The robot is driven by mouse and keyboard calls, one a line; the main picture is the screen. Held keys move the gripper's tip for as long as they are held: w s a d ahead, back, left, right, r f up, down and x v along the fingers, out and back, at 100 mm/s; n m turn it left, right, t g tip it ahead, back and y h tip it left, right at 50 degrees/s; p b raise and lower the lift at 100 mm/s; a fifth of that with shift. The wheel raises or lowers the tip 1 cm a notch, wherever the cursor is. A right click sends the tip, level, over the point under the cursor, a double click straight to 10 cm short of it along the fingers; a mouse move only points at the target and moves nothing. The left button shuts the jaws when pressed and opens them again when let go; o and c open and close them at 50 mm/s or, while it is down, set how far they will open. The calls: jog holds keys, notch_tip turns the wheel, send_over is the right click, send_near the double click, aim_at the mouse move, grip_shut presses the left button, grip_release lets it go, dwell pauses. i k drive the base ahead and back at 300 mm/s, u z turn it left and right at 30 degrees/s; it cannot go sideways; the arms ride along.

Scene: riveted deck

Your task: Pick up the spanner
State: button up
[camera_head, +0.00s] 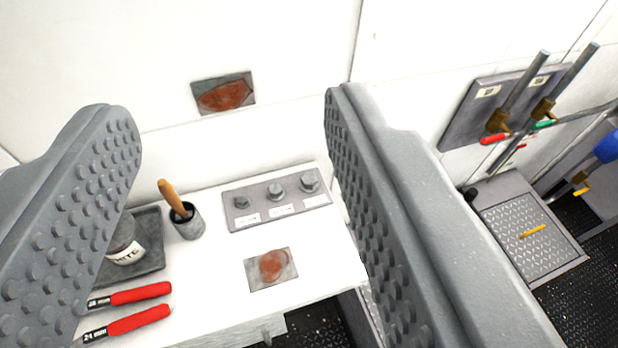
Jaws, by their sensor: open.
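Two red-handled tools that look like spanners lie side by side on the white bench at the lower left. The upper one (140,294) has a dark label that seems to read 28 mm. The lower one (138,322) has a label reading 24 mm. Their left ends are hidden behind the left finger. My gripper (228,105) is open and empty, its two ridged grey fingers wide apart in front of the bench. The tools lie by the inner side of the left finger, and I see no contact.
The bench (215,285) holds a tray (150,243) with a jar (123,245), a cup (187,225) with a wooden-handled brush, a grey plate with several bolts (277,198) and a rust-marked plate (271,269). Valve pipes (520,95) stand out from the right wall.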

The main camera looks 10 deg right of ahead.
aim_at(130, 295)
jog(key=u, duration=1.05)
jog(key=k, duration=1.3)
jog(key=u, duration=0.55)
jog(key=i, duration=1.65)
jog(key=z, duration=0.7)
